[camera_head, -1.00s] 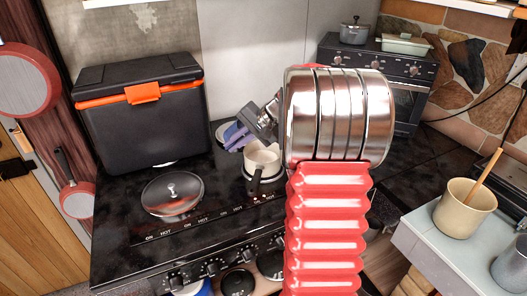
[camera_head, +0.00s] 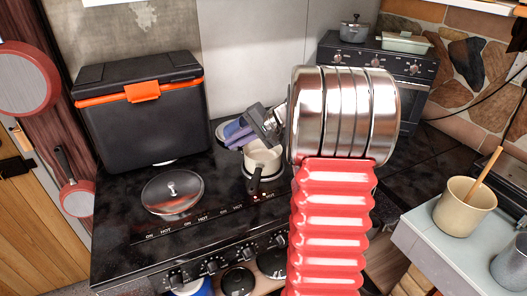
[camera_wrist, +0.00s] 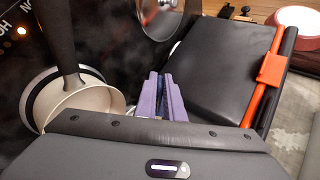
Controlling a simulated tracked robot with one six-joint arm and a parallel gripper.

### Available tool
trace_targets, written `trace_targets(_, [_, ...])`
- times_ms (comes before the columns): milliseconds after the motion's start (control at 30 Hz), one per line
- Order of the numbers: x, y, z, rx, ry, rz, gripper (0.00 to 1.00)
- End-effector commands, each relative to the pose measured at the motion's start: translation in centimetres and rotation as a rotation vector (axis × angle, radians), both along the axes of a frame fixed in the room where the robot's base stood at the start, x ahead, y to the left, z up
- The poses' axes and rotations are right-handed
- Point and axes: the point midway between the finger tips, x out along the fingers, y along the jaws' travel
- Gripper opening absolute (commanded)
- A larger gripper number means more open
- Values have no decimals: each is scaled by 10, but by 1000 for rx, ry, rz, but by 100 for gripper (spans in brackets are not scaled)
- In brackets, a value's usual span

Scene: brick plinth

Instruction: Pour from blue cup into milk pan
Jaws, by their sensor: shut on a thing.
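The milk pan (camera_head: 262,160) is cream inside with a dark handle and stands upright on a round hotplate of the black stove. It also shows at the left of the wrist view (camera_wrist: 95,100), partly covered by my gripper's body. My gripper (camera_head: 236,134) is just behind and left of the pan in the head view, its purple fingers pointing left. In the wrist view my gripper's fingers (camera_wrist: 161,92) are close together, shut on a narrow dark blue piece of the blue cup. The rest of the cup is hidden, and its tilt and contents cannot be told.
A black box with an orange latch (camera_head: 140,112) stands at the back left of the stove. A round lid (camera_head: 172,192) lies in front of it. A beige pot with a wooden stick (camera_head: 464,207) stands on the grey counter at right.

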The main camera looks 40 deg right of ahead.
Motion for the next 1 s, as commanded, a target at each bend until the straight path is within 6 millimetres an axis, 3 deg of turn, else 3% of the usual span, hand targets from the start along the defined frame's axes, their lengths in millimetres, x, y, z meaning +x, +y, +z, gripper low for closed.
trace_targets(1000, [-3, -1, -6, 71, -118, 0, 0])
